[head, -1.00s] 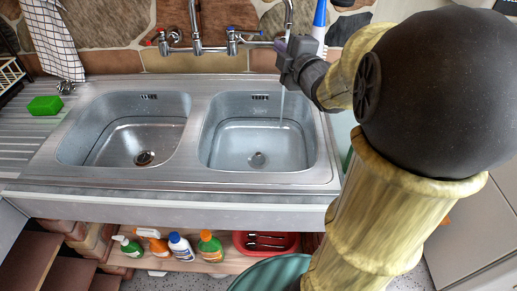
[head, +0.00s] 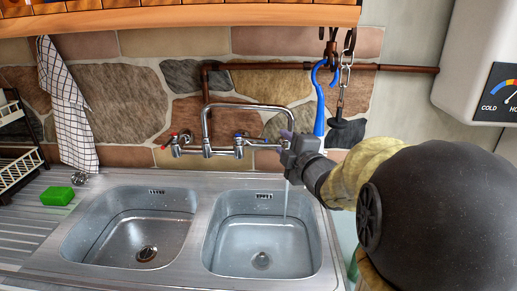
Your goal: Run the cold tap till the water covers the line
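The tap (head: 208,128) is a chrome mixer on the back wall with a red-marked handle (head: 176,144) on its left and a blue-marked cold handle (head: 241,144) on its right. Its spout arches right, its end partly hidden by my gripper. A thin stream of water (head: 285,203) falls into the right basin (head: 215,235), which looks to hold some water. I cannot make out a marked line. My gripper (head: 289,151) is beside the spout's end, right of the cold handle. Its fingers are too small and dark to tell whether open or shut.
A left basin (head: 84,234) and green sponge (head: 57,196) are to the left. A checked towel (head: 68,115) hangs on the wall. A blue hooked tool (head: 320,100) and a chain (head: 342,88) hang just behind my gripper. A heater (head: 478,55) is upper right.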

